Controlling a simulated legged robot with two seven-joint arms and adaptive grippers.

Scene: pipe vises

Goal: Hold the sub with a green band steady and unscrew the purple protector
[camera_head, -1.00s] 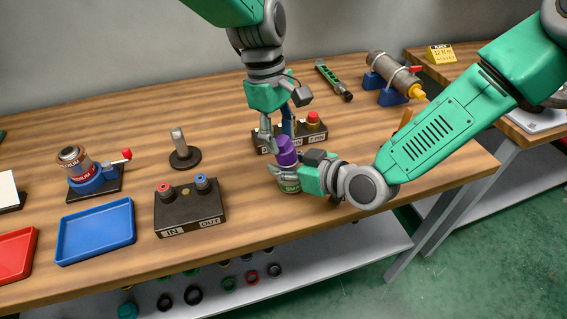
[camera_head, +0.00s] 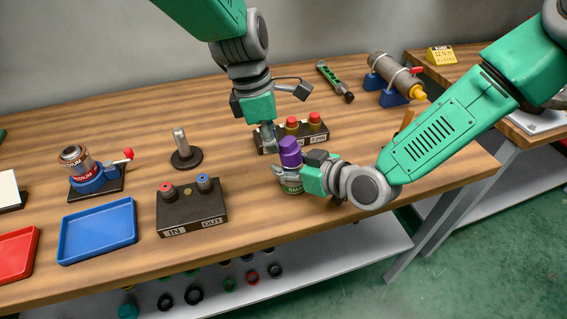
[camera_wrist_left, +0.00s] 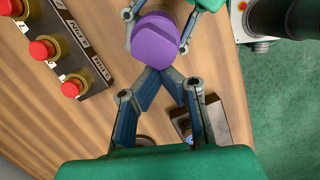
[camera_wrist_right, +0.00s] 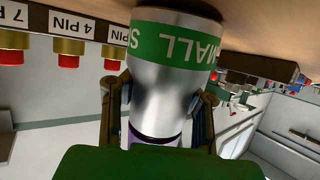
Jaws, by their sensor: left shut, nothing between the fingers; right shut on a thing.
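The purple protector (camera_head: 290,150) sits on top of the upright silver sub with a green band (camera_head: 292,188). In the left wrist view the protector (camera_wrist_left: 155,40) shows from above. My right gripper (camera_head: 289,175) is shut around the sub from the right side. In the right wrist view the sub (camera_wrist_right: 163,90) is between its fingers, with the word SMALL on the green band and some purple below. My left gripper (camera_head: 270,140) is shut and empty; its tips (camera_wrist_left: 160,73) meet just beside the protector. Whether they touch it I cannot tell.
A block with red caps (camera_head: 308,135) stands close behind the protector. A black IN/OUT block (camera_head: 190,212) stands to the left, with a metal post on a round base (camera_head: 185,155) behind it. A blue tray (camera_head: 97,230) lies farther left. The table's front edge is near the sub.

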